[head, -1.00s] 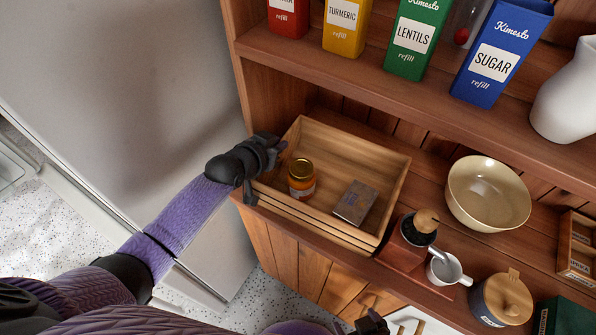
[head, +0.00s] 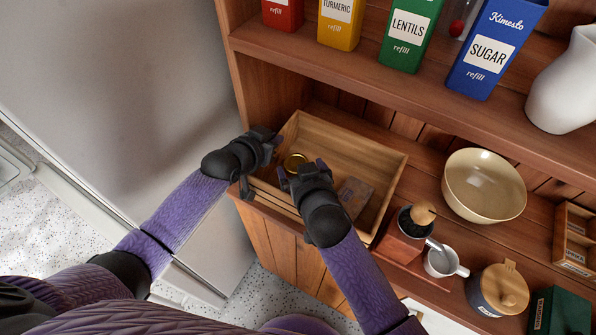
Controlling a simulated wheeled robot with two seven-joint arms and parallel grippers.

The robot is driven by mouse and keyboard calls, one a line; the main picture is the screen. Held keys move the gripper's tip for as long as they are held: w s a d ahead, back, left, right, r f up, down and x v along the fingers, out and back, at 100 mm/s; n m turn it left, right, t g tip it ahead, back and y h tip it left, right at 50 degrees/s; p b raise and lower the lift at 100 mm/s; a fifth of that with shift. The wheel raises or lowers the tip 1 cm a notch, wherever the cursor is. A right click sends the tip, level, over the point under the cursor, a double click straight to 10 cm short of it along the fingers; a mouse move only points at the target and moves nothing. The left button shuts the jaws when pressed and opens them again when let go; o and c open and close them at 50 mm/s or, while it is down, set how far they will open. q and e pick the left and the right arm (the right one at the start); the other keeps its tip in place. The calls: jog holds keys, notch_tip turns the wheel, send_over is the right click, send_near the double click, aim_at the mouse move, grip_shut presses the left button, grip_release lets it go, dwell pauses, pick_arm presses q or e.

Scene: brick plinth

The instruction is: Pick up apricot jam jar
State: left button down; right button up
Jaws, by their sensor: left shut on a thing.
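The jam jar (head: 295,161) stands inside the wooden crate (head: 372,150), near its left end. My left gripper (head: 268,150) is at the crate's left end and is shut on the crate's wall. My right gripper (head: 302,170) is over the crate's front side, beside the jar on its near right. Its fingers look apart, with nothing seen between them; contact with the jar cannot be told.
A small dark box (head: 355,192) lies in the crate, right of the jar, partly hidden by my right arm. A shelf with refill cartons (head: 407,35) overhangs behind.

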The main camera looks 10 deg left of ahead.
jog(key=shift+x, duration=1.2)
jog(key=shift+r, duration=0.1)
grip_shut()
